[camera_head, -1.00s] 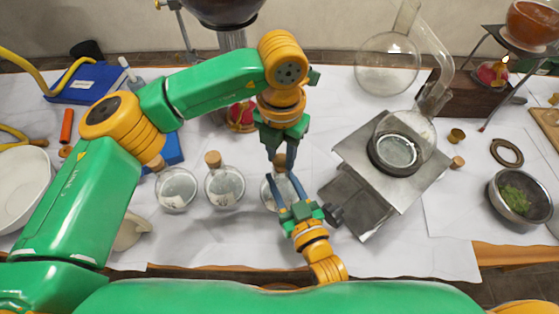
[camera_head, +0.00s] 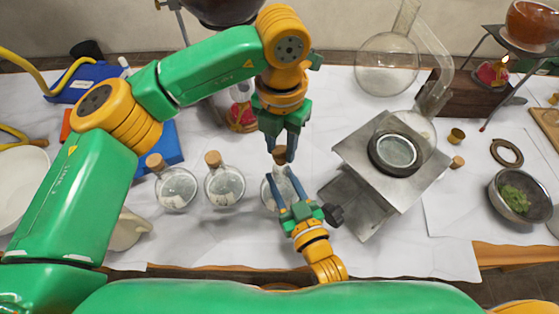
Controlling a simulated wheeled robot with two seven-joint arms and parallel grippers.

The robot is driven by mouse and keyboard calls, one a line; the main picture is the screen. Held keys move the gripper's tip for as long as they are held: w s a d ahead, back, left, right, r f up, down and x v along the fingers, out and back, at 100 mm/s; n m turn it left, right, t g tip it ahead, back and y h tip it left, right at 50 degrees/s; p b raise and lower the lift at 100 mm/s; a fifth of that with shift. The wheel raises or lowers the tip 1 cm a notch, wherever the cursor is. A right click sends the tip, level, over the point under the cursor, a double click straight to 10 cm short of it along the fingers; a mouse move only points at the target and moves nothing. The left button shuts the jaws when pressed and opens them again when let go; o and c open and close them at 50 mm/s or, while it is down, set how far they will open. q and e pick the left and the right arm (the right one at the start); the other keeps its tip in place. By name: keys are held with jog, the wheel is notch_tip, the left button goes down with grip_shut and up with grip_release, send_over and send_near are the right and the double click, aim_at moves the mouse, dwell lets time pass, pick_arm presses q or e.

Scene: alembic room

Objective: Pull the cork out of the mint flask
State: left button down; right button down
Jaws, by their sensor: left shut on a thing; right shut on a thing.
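A round clear flask (camera_head: 270,194) stands third in a row on the white-covered table; its label is not readable. My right gripper (camera_head: 280,180) reaches from the front and is shut on this flask near its neck. My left gripper (camera_head: 281,157) points down from above and is shut on the brown cork (camera_head: 280,155) of this flask. The fingers partly hide the cork and the neck, so I cannot tell whether the cork still sits in the mouth.
Two corked flasks, the middle one (camera_head: 225,188) and the left one (camera_head: 177,189), stand to the left. A metal stand (camera_head: 350,203) is close on the right. A bowl of green leaves (camera_head: 515,195) is far right. A burner flame (camera_head: 505,62) shows behind.

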aim_at(281, 152)
pick_arm(q)
jog(key=shift+r, duration=0.3)
pick_arm(e)
jog(key=shift+c, duration=1.8)
grip_release()
jog(key=shift+s, duration=0.1)
pick_arm(q)
jog(key=shift+f+b, duration=0.35)
notch_tip(281, 152, up, 4)
jog(key=p, duration=0.3)
pick_arm(e)
jog(key=r+v, duration=0.2)
jog(key=v, duration=1)
jog(key=shift+r, duration=0.35)
